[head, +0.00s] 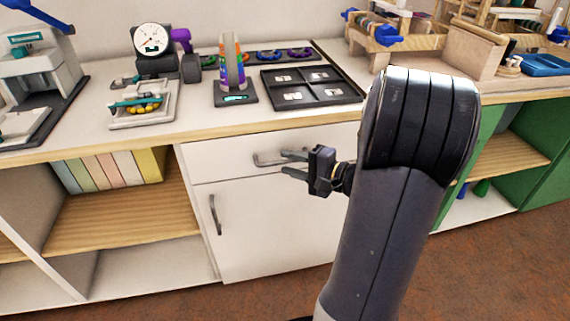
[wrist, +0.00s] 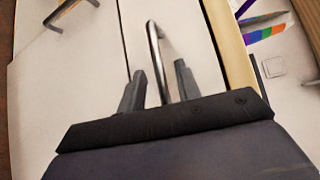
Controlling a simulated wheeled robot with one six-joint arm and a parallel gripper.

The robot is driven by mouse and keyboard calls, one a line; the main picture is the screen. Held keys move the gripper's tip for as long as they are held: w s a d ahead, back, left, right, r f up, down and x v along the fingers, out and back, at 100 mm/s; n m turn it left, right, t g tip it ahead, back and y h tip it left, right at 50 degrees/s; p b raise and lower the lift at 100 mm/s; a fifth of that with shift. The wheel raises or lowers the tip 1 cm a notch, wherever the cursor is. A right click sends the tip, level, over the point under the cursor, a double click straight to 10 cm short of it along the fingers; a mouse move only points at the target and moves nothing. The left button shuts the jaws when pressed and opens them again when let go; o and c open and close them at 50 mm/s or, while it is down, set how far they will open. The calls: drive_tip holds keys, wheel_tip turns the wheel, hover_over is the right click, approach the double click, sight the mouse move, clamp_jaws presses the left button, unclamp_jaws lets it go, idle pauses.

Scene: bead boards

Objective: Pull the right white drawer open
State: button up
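The white drawer (head: 222,162) is under the worktop, and its front looks flush with the cabinet. Its grey bar handle (head: 264,159) shows in the head view, partly hidden by my gripper (head: 287,163). In the wrist view, the handle (wrist: 154,38) runs between the two dark fingers of my gripper (wrist: 160,74). The fingers are apart, with a visible gap on each side of the bar. I cannot tell whether either finger touches the bar. My arm hides the right end of the drawer front in the head view.
Below the drawer is a white cabinet door (head: 265,225) with a vertical handle (head: 215,214). Open shelves with pastel books (head: 110,170) are to the left.

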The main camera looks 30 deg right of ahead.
drive_tip(key=shift+x, duration=1.05)
drive_tip(key=shift+c, duration=0.3)
clamp_jaws()
